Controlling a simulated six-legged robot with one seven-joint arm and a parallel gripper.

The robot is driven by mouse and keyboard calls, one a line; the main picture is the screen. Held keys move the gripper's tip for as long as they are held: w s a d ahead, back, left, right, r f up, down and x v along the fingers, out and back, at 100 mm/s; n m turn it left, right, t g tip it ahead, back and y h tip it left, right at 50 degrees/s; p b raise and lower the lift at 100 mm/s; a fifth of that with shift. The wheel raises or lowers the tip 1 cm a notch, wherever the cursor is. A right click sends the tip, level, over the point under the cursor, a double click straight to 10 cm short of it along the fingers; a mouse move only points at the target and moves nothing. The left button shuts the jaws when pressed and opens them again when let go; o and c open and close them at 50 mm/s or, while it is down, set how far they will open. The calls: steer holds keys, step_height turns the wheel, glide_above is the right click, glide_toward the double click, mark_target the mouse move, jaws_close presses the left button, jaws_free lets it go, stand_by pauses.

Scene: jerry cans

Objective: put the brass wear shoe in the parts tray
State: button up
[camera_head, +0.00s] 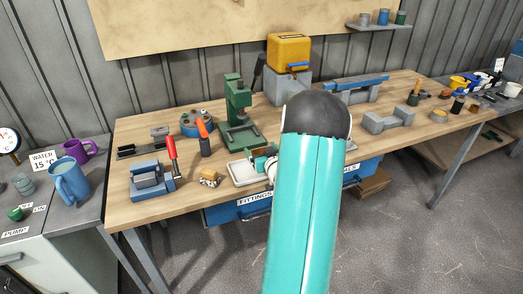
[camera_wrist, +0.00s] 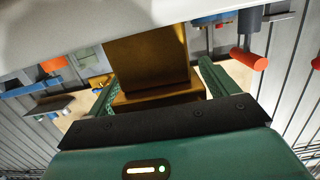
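The brass wear shoe appears to be the large brass-coloured block (camera_wrist: 150,60) between the green fingers of my gripper (camera_wrist: 160,85) in the wrist view. The fingers flank it closely on both sides and look shut on it. In the head view my gripper (camera_head: 262,158) is small, partly hidden by my arm, and over the right part of a shallow pale tray (camera_head: 238,174), which looks like the parts tray. A pale surface fills the top of the wrist view, close to the block; I cannot tell whether they touch.
A small tan-and-white thing (camera_head: 210,178) lies left of the tray. A blue vise (camera_head: 150,182) with a red lever, an orange-handled tool (camera_head: 204,138) and a green press (camera_head: 238,110) stand nearby. The bench front (camera_head: 160,212) is partly clear.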

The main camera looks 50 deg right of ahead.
steer(key=shift+r, duration=0.1)
steer(key=shift+s+a+r, duration=0.1)
steer(key=shift+s, duration=0.05)
steer(key=v, duration=1.1)
steer(key=shift+s+a, duration=0.15)
steer(key=shift+s, duration=0.15)
steer(key=shift+w, duration=0.1)
steer(key=w+a+r+n+g+y, duration=0.15)
steer(key=w+a+r, duration=0.3)
steer(key=a, duration=0.45)
steer(key=w+a+r+n+g+y, duration=0.1)
steer(key=w+a+r+g, duration=0.25)
steer(key=a+r, duration=0.4)
steer(key=s+a+r+n+g+y, duration=0.1)
steer(key=s+a, duration=0.3)
steer(key=a, duration=0.5)
steer(key=s+a+r+n+g+y, duration=0.1)
steer(key=s+a+y, duration=0.2)
steer(key=a, duration=0.6)
steer(key=s+a+r+n+g+y, duration=0.1)
steer(key=s+a+y, duration=0.1)
steer(key=s+a, duration=0.4)
steer(key=a, duration=0.3)
steer(key=shift+n, duration=0.35)
